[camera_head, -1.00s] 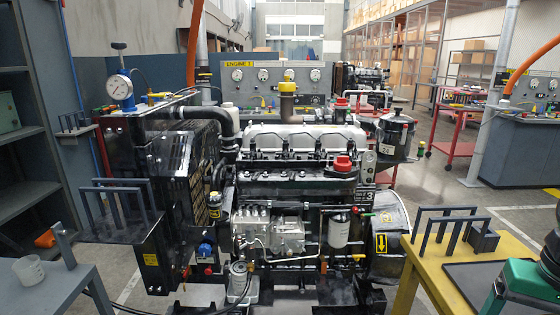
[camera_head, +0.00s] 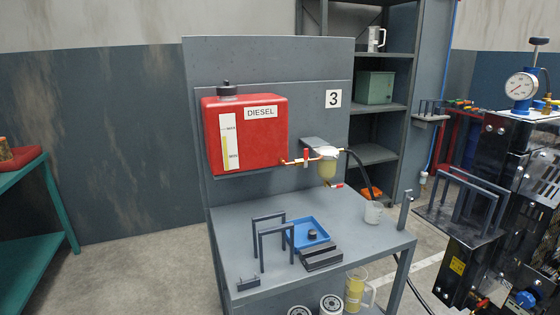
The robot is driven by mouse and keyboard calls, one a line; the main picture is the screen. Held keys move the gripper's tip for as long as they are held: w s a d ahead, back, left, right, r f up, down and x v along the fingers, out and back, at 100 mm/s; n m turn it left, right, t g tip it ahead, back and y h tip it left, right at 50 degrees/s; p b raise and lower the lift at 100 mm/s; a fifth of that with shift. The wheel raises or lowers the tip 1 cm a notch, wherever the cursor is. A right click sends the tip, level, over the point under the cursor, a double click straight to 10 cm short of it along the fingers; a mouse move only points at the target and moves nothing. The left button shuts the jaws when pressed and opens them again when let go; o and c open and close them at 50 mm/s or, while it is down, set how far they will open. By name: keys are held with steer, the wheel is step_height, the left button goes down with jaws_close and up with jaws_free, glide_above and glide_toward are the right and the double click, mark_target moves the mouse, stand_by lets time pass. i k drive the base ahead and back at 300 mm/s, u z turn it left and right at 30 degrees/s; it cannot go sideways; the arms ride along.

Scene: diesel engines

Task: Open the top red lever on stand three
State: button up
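Stand three is a grey stand with a back panel (camera_head: 320,75) and a white "3" label (camera_head: 333,98). A red diesel tank (camera_head: 262,140) hangs on its left part. A brass pipe runs right from the tank's lower corner to a filter with a yellowish bowl (camera_head: 327,171). The upper red lever (camera_head: 306,157) stands upright on this pipe between tank and filter. A lower small red lever (camera_head: 338,185) sits beneath the filter bowl. My gripper is not in view.
The stand's tabletop (camera_head: 235,225) holds a blue tray (camera_head: 308,233), grey frames (camera_head: 268,240) and a clear cup (camera_head: 373,212). A black hose (camera_head: 362,175) curves down right of the filter. The engine (camera_head: 510,210) is at right, a green table (camera_head: 40,230) at left. Floor shows between them.

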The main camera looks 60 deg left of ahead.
mark_target(306, 152)
steer(key=u, duration=1.95)
steer(key=k, duration=1)
steer(key=u, duration=0.8)
steer(key=i, duration=1.1)
steer(key=z, duration=0.5)
steer(key=i, duration=0.95)
steer(key=z, duration=0.7)
